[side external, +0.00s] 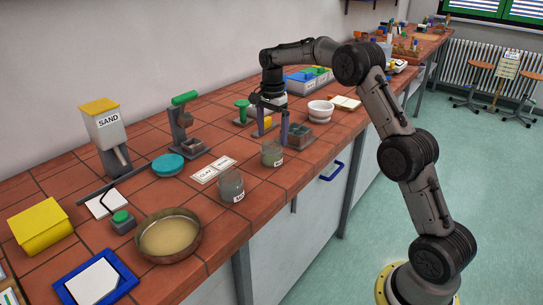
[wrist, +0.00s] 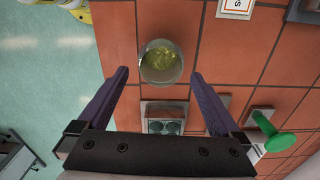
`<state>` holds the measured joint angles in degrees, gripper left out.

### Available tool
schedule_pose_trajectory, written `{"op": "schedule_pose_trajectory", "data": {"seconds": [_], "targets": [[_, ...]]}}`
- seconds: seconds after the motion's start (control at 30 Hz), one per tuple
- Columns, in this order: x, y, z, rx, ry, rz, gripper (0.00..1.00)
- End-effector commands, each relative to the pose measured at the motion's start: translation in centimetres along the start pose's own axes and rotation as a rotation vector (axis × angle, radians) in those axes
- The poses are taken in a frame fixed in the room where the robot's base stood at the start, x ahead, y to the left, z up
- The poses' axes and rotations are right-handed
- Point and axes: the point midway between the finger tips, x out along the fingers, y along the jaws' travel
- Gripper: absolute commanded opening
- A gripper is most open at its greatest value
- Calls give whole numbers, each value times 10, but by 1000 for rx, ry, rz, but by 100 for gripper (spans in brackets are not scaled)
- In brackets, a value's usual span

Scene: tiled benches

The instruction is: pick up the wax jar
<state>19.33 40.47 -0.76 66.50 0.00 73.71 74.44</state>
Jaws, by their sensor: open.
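Two glass jars stand on the tiled bench in the side view, and their labels are too small to read surely. The farther jar (side external: 272,154), with greenish contents, is close to my gripper (side external: 273,136); the nearer jar (side external: 231,186) is farther left. In the wrist view, a round glass jar (wrist: 160,52) with yellow-green contents lies ahead of my gripper (wrist: 159,74), roughly centred between the fingertips. It is probably the farther jar. My gripper is open and empty, pointing down, one finger to each side. I cannot tell if a finger touches the jar.
A grey compartmented block (side external: 300,139) stands just behind the gripper; it also shows in the wrist view (wrist: 165,118). A green-knobbed tool (side external: 242,110), a white bowl (side external: 320,111) and white label cards (side external: 204,174) are nearby. The bench's front edge is close.

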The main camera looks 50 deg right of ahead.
Motion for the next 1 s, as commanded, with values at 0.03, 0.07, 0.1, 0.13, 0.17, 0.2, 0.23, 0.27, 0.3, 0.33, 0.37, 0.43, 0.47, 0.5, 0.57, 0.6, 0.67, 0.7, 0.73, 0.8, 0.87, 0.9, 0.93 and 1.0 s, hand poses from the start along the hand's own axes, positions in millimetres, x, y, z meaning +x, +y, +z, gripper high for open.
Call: {"op": "schedule_pose_trajectory", "data": {"seconds": [0.03, 0.07, 0.1, 0.13, 0.17, 0.2, 0.23, 0.27, 0.3, 0.33, 0.37, 0.43, 0.47, 0.5, 0.57, 0.6, 0.67, 0.7, 0.73, 0.8, 0.87, 0.9, 0.93, 1.0], "targets": [[8, 0, 1, -1, -1, 4, 100], [13, 0, 1, -1, -2, 6, 100], [19, 0, 2, -1, -2, 6, 100], [24, -1, 2, -1, -2, 6, 100], [28, -1, 2, -1, -1, 5, 100], [33, -1, 2, -1, -1, 5, 100], [36, -1, 2, -1, -1, 5, 100], [39, -1, 2, -1, -1, 3, 100], [42, -1, 2, 0, -1, 3, 100], [44, -1, 2, 0, -1, 3, 100], [45, -1, 2, 0, -1, 2, 100], [47, -1, 2, 0, 0, 1, 100], [47, -1, 2, 0, 0, 1, 100], [47, -2, 2, 0, 0, 1, 100], [46, -2, 2, 0, 0, 1, 100], [46, -1, 2, 0, 0, 1, 100], [46, -2, 2, 0, 0, 1, 89], [46, -1, 2, 0, 0, 1, 82], [46, -2, 2, 0, 0, 1, 77], [46, -2, 2, 0, 0, 1, 64], [46, -2, 2, 0, 0, 1, 53], [46, -2, 2, 0, 0, 1, 46], [46, -2, 2, 0, 0, 1, 41], [46, -2, 2, 0, 0, 1, 28]]}}
